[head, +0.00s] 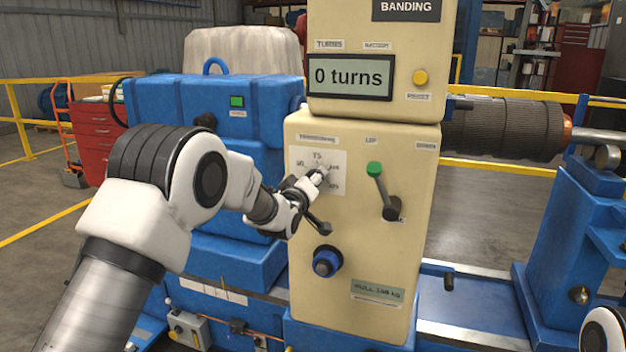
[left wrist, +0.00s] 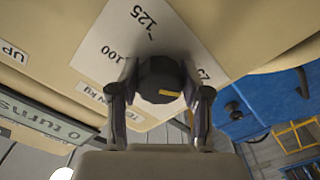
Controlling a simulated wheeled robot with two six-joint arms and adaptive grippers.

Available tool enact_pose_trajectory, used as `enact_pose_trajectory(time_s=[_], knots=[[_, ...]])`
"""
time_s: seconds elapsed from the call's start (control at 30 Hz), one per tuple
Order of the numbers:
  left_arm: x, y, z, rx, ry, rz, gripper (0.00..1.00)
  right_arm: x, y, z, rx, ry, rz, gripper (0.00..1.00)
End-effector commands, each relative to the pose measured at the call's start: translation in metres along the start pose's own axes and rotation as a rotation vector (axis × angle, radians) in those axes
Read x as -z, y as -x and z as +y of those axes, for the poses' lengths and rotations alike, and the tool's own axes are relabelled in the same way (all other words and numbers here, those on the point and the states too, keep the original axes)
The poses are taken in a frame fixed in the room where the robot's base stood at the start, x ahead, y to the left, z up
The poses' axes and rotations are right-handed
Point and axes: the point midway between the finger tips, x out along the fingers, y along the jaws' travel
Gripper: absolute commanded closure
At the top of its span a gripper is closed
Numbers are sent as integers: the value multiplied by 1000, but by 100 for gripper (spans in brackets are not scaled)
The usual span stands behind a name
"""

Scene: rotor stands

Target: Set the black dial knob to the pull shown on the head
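The black dial knob (left wrist: 160,76) has an orange mark pointing right in the left wrist view, a little below a partly covered numeral that looks like 25. Its white scale plate (head: 333,185) is on the cream head (head: 360,240); 100 and 125 are readable in the wrist view. My left gripper (left wrist: 160,78) has one finger on each side of the knob, seemingly touching it. In the head view the gripper (head: 320,176) covers the knob. The pull plate (head: 377,290) low on the head reads PULL and a kg value too small to read surely. My right gripper is out of view.
A green-tipped lever (head: 382,190) stands right of the dial, and a blue knob (head: 327,261) below it. Above is a display (head: 350,77) reading 0 turns, with a yellow button (head: 420,77). The blue machine body (head: 240,130) lies close behind my left arm.

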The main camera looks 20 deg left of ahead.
Motion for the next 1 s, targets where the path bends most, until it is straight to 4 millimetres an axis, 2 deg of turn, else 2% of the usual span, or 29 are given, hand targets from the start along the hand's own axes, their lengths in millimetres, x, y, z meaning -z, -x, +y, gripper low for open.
enact_pose_trajectory(time_s=[0.03, 0.07, 0.57, 1.0], knots=[[0, 0, 0, 0, 0, 0, 82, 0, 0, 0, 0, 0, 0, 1], [0, 0, 0, 0, 0, 0, 92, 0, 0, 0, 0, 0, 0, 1], [0, 0, 0, -1, -64, 2, 93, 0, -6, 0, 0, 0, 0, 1], [-1, 0, -1, -2, -394, 4, 93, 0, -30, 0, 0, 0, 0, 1]])
